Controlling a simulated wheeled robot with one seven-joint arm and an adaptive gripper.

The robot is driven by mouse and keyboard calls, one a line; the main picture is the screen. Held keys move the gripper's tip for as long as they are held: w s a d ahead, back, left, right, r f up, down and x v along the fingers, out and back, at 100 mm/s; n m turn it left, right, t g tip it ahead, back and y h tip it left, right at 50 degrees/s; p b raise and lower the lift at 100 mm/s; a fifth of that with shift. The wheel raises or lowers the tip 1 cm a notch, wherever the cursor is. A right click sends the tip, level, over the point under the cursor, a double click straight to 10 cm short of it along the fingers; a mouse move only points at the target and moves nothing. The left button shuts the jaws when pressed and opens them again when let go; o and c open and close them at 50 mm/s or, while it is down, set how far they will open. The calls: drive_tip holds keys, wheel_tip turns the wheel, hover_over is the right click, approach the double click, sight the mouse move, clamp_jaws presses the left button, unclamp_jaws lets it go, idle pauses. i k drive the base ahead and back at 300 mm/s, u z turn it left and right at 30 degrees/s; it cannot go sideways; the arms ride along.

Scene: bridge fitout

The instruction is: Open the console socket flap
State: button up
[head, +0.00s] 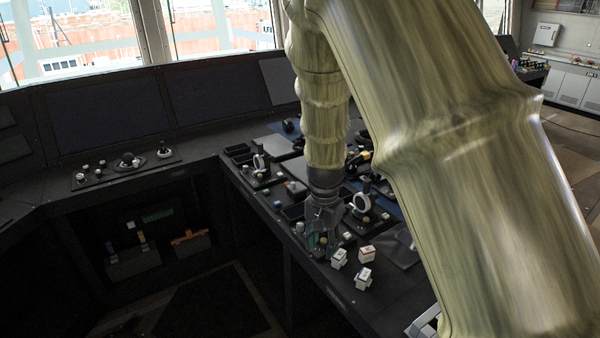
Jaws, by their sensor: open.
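My arm comes down from the top of the head view, and my gripper (321,240) points down over the near side of the console desk (350,300). Its jaws are open, with small knobs showing around and behind the fingers. I cannot tell whether the fingers touch anything. Several small white block-like fittings (363,277) sit just right of and nearer than the gripper. I cannot make out the socket flap for certain; it may be one of these fittings or be hidden by the gripper.
A white ring-shaped control (361,202) stands close behind and right of the gripper. Another panel with levers (128,162) is on the left console. Dark screens (110,110) rise behind. My large forearm covers the right middle. An under-desk shelf holds an orange item (188,237).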

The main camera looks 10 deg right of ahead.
sight(295, 186)
drive_tip(key=i, duration=1.5)
drive_tip(key=u, duration=0.1)
